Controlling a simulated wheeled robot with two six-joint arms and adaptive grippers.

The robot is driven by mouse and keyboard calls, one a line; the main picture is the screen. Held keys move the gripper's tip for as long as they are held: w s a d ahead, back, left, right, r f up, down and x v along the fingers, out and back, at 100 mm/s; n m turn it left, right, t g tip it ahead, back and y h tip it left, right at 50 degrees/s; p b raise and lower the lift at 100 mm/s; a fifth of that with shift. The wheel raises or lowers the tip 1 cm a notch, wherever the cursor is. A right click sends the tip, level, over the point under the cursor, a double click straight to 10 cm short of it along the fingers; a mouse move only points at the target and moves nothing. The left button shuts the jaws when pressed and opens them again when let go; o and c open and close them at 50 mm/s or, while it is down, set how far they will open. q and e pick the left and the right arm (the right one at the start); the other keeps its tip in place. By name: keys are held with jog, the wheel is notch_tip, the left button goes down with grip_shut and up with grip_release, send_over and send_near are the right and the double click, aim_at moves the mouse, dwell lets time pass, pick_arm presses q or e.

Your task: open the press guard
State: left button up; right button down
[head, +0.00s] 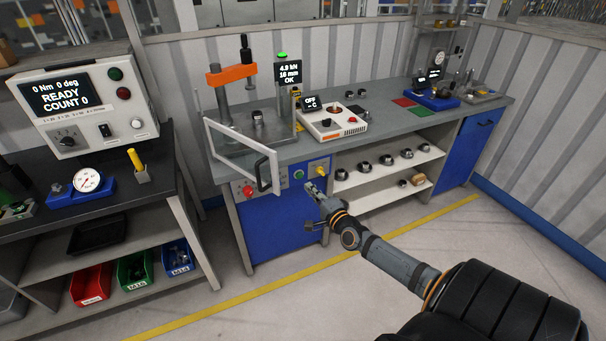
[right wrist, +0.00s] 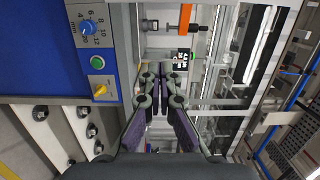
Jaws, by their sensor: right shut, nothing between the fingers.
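The press guard (head: 235,133) is a clear panel in a white frame, standing at the left end of the grey bench. It is swung out from the press, and its right end juts past the bench's front edge. My left gripper is out of view.
The control panel has a red button (head: 248,190), a green button (head: 299,174) and a yellow knob (head: 321,170). A hot plate unit (head: 331,125) stands right of the press. A dark workbench (head: 115,175) is at the left. The floor between is clear.

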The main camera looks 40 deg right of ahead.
jog(key=w+b, duration=0.5)
jog(key=w, duration=0.6)
pick_arm(q)
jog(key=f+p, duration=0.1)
jog(key=p, duration=0.2)
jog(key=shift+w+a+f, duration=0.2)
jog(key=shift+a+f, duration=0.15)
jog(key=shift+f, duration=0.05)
pick_arm(e)
jog(key=a, duration=0.1)
jog(key=s+a, duration=0.1)
jog(key=a, duration=0.1)
jog(key=shift+s+a+r, duration=0.1)
jog(key=shift+s+a, duration=0.25)
jog(key=shift+a, duration=0.05)
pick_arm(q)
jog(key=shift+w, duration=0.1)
